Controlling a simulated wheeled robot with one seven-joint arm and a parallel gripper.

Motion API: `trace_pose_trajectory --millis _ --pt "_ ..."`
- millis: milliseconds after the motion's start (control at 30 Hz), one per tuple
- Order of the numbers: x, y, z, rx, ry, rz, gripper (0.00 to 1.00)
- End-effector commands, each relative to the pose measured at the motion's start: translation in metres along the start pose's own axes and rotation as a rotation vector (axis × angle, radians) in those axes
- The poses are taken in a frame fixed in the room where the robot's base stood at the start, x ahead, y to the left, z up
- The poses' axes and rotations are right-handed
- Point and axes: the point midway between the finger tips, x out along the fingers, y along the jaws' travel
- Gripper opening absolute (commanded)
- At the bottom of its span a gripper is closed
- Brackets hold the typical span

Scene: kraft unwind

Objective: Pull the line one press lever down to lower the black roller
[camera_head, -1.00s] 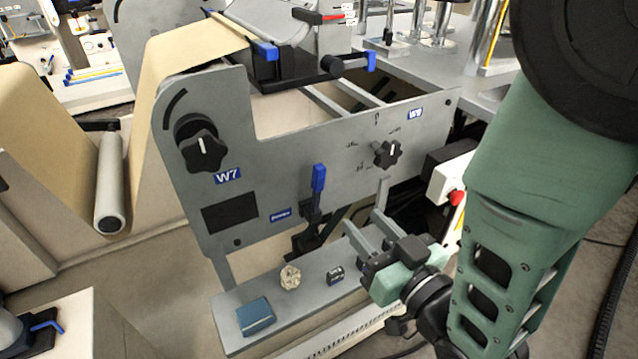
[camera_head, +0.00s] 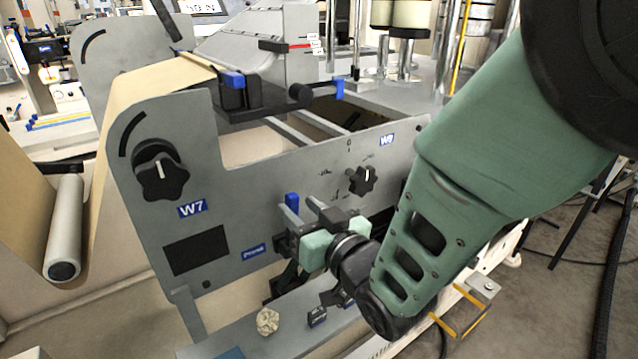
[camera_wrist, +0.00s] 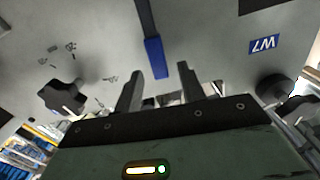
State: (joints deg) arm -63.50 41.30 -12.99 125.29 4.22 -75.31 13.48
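The press lever has a blue handle (camera_head: 292,202) and stands upright on the grey side panel, beside the small blue press label (camera_head: 254,251). In the wrist view the blue handle (camera_wrist: 155,57) hangs from the top on a dark stem. My gripper (camera_head: 302,208) is in front of the panel at the lever, partly hiding its lower part. In the wrist view my two fingers (camera_wrist: 160,74) are apart, with the handle's end lined up between them. I cannot tell whether they touch it. I cannot make out the black roller for certain.
A black knob (camera_head: 160,176) sits by the W7 label (camera_head: 192,209), and another knob (camera_head: 362,180) is right of the lever. A ledge below holds a crumpled ball (camera_head: 268,321) and a small dark block (camera_head: 317,316). Brown paper runs at left.

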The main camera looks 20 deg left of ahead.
Motion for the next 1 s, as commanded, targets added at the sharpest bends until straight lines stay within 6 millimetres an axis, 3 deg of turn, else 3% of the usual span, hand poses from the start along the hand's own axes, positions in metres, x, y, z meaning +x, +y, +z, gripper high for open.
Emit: trace_pose_trajectory --millis 233,600,633,767,1000 --pt "0.031 0.000 0.000 0.000 0.000 0.000 0.40" --pt "0.037 0.000 0.000 0.000 0.000 0.000 0.40" --pt "0.037 0.000 0.000 0.000 0.000 0.000 0.37" --pt "0.037 0.000 0.000 0.000 0.000 0.000 0.01" --pt "0.038 0.002 0.001 0.006 0.000 0.001 0.00"
